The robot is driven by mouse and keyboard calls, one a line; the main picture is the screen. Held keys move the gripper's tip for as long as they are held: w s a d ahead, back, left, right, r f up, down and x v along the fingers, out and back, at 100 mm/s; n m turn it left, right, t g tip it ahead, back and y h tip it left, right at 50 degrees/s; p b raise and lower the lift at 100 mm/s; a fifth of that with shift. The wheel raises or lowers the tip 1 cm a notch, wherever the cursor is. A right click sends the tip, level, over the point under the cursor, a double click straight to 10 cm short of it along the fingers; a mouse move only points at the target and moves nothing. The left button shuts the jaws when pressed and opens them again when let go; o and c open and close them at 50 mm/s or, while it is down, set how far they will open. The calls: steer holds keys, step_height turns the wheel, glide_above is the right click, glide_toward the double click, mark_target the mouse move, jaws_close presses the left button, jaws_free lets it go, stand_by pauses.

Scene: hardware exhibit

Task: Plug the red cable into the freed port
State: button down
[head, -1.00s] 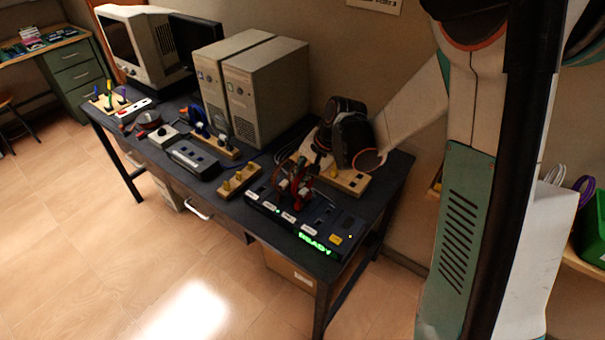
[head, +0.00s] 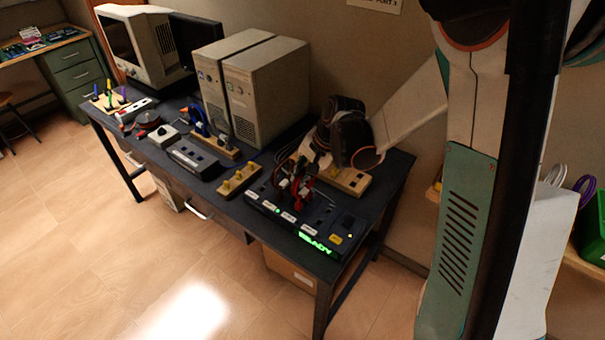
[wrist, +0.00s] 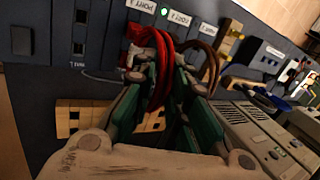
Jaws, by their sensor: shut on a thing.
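The dark port panel (head: 318,222) lies on the right end of the desk, with white port labels and a green lit READY display (head: 316,244). My gripper (head: 296,186) is over the panel's back edge, its fingers closed around the red cable (head: 304,196). In the wrist view, the red cable (wrist: 164,72) loops between the green-and-grey fingers of my gripper (wrist: 160,75). The cable's end lies close to the panel face (wrist: 105,35), near the PORT 3 label. My fingers and the loop hide its plug, so I cannot tell whether it is seated.
A brown cable (wrist: 211,65) runs beside the red one. A wooden block with dark sockets (head: 352,181) lies behind the panel, and one with yellow pieces (head: 238,181) lies to its left. Two beige computer towers (head: 265,85) stand at the back.

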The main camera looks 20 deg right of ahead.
steer(key=shift+f+b, duration=0.3)
stand_by(0.5)
steer(key=c, duration=0.8)
jaws_free()
steer(key=shift+c, duration=0.2)
steer(key=shift+r, duration=0.1)
steer(key=p+v, duration=0.4)
steer(key=v, duration=0.3)
steer(key=shift+r+p, duration=0.2)
steer(key=shift+p, duration=0.2)
steer(key=shift+d, duration=0.1)
steer(key=shift+s, duration=0.1)
